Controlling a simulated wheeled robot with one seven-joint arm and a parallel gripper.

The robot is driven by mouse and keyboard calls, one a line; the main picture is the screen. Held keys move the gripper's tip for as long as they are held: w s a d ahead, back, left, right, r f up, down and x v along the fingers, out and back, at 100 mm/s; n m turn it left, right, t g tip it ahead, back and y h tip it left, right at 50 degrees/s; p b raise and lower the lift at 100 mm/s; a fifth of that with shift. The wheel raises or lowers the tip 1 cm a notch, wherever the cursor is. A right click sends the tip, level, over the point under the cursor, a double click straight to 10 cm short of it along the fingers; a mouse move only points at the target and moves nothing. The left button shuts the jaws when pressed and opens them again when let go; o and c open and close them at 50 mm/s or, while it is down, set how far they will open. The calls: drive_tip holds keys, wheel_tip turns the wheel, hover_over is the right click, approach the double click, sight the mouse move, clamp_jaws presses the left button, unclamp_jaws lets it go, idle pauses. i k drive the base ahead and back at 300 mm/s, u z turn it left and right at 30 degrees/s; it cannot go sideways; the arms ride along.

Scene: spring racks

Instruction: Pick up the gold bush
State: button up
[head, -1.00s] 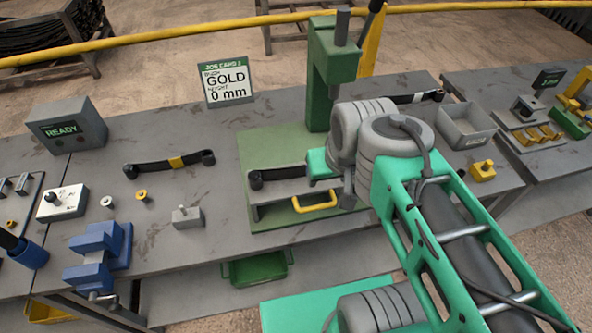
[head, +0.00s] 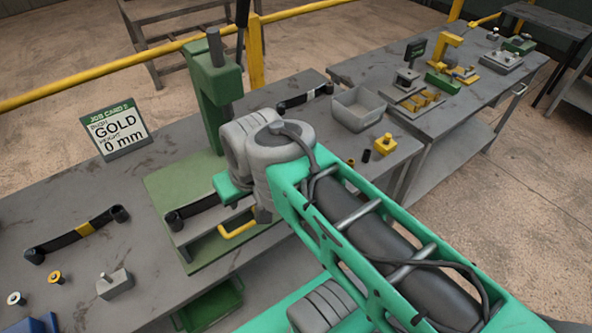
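A small gold bush (head: 56,277), a ring with a dark hole, stands on the grey workbench (head: 150,240) at the lower left. A silver-grey bush (head: 16,298) is to its left. The job card (head: 114,130) reads GOLD and 0 mm. My teal arm with grey joints reaches over the bench by the green press, well to the right of the gold bush. No fingertips of my gripper can be made out.
The green press (head: 215,90) stands mid-bench, with a dark spring with eyes on its stand. Another banded spring (head: 75,235) lies behind the bushes. A small grey block (head: 114,284) is to their right.

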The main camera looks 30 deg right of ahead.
sight(350, 162)
drive_tip(key=u, duration=3.1)
drive_tip(key=k, duration=1.4)
drive_tip(key=z, duration=1.4)
